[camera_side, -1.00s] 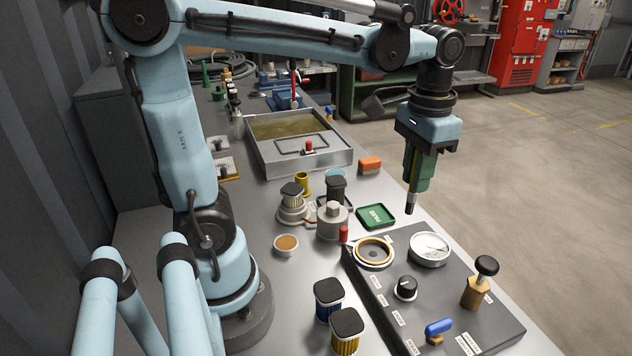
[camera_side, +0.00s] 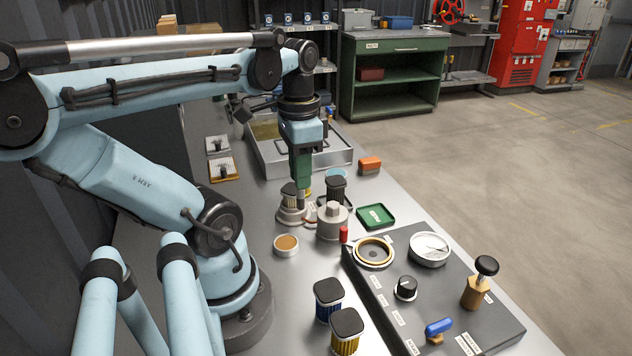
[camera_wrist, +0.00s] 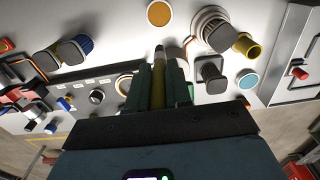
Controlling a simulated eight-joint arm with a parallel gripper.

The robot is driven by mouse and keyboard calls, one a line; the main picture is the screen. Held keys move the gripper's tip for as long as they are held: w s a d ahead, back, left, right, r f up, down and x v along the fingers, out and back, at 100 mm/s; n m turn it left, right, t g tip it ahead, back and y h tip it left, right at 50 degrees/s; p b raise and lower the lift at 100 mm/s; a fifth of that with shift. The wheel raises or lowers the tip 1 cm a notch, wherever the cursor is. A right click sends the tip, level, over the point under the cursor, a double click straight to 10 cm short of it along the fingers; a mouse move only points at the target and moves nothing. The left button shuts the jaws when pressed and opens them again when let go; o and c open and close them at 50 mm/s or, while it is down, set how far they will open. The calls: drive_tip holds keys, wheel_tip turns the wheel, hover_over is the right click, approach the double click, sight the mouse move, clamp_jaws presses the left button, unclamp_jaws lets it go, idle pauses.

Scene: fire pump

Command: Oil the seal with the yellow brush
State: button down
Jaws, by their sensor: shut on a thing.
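My gripper (camera_side: 302,178) points down above the bench and is shut on the yellow brush; the side view shows it in front of the pump parts. A gold ring, perhaps the seal (camera_side: 374,251), sits on the dark panel, apart from the brush. My fingers partly hide the brush.
A black-capped filter (camera_side: 290,192) and a grey housing (camera_side: 333,222) stand close to my gripper. A metal basin (camera_side: 272,158) is behind.

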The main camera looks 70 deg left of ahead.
drive_tip(key=shift+s+a+f, duration=0.1)
drive_tip(key=shift+s+f, duration=0.45)
drive_tip(key=shift+f, duration=0.7)
drive_tip(key=shift+s+a+f, duration=0.1)
drive_tip(key=shift+s+f, duration=0.45)
drive_tip(key=shift+f, duration=0.75)
drive_tip(key=shift+s+a+f, duration=0.1)
drive_tip(key=shift+s+f, duration=0.45)
drive_tip(key=shift+f, duration=0.7)
drive_tip(key=shift+f, duration=0.6)
wheel_tip(320, 180, up, 7)
idle(0.7)
